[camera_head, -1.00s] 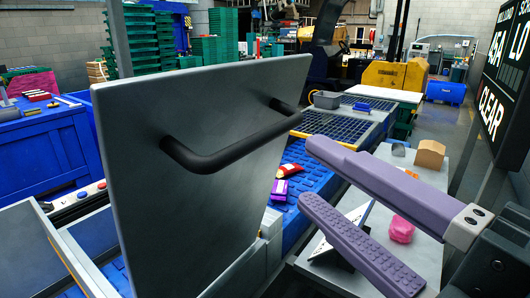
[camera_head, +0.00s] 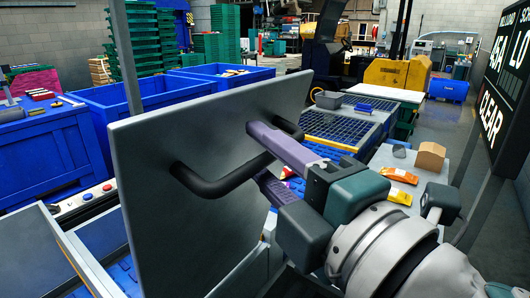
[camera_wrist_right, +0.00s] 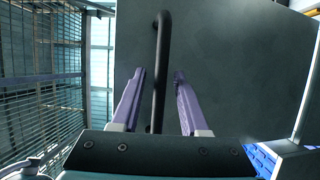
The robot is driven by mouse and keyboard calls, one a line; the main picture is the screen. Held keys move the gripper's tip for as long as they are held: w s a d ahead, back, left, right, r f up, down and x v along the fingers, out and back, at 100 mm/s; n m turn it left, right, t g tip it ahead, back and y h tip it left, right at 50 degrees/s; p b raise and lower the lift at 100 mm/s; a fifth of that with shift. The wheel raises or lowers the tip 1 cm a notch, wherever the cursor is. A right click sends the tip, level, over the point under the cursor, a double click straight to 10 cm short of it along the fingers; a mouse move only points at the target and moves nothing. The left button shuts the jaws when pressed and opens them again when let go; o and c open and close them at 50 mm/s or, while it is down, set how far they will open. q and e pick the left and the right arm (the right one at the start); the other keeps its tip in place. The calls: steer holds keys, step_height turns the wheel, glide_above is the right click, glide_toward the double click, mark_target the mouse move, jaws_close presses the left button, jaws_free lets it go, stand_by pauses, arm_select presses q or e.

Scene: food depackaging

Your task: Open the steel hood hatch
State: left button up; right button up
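The steel hood hatch (camera_head: 170,145) is a flat grey panel standing raised and tilted in the head view. It also shows in the right wrist view (camera_wrist_right: 215,60). Its black bar handle (camera_head: 215,186) crosses the face that I see. My right gripper (camera_head: 261,153) is at the right part of the handle, its purple fingers on either side of the bar. In the right wrist view the handle (camera_wrist_right: 161,65) runs between the two spread fingertips, with a gap visible on each side. My left gripper is not in view.
Blue bins (camera_head: 125,97) stand behind the hatch. A blue conveyor (camera_head: 300,150) runs behind it, partly hidden. A side table at right holds an orange packet (camera_head: 399,175) and a brown block (camera_head: 431,155). A dark sign (camera_head: 497,85) stands at far right.

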jaws_close()
stand_by(1.2)
